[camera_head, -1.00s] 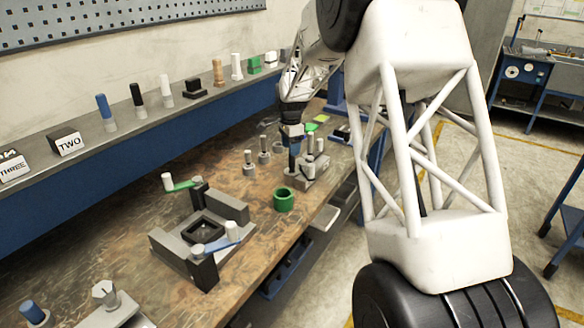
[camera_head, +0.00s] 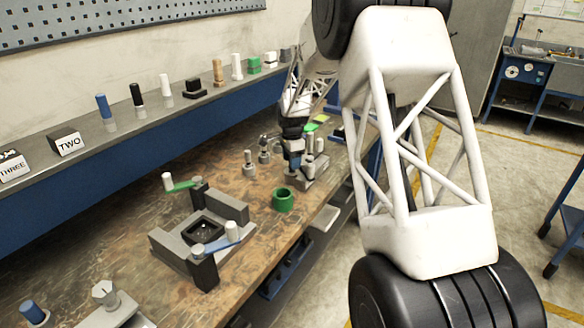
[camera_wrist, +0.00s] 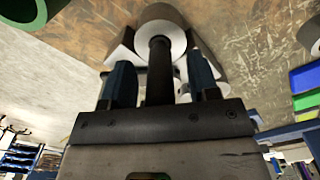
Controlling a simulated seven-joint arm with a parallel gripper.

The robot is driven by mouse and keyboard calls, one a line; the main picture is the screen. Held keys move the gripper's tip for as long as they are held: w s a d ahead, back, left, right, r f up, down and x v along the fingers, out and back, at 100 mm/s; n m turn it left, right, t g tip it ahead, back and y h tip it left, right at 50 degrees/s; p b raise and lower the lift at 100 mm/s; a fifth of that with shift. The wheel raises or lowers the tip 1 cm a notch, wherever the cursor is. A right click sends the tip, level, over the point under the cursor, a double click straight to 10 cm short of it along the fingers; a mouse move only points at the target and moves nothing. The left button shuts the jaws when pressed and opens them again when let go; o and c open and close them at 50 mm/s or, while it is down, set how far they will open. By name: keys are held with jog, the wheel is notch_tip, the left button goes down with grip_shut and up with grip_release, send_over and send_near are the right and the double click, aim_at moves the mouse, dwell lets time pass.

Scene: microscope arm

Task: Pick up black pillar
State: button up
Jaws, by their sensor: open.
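A black pillar (camera_wrist: 159,75) stands between the fingers of my gripper (camera_wrist: 158,62) in the wrist view, its far end meeting a round grey collar (camera_wrist: 160,20). The two blue fingers are apart, one on each side of it, with a gap visible on both sides. Its near end is hidden behind the gripper body. In the head view my gripper (camera_head: 294,160) reaches down over a grey block (camera_head: 308,182) with light pegs on the workbench. The pillar between the fingers cannot be made out there.
Grey pegs (camera_head: 250,165) stand left of the gripper. A green ring (camera_head: 283,200) lies in front. A grey fixture (camera_head: 228,208) with green and blue levers is nearer. A second black cylinder (camera_head: 137,96) stands on the back shelf. Bare bench shows between fixture and ring.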

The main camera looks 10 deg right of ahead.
jog(key=shift+f, duration=0.3)
jog(key=shift+c, duration=0.2)
grip_shut()
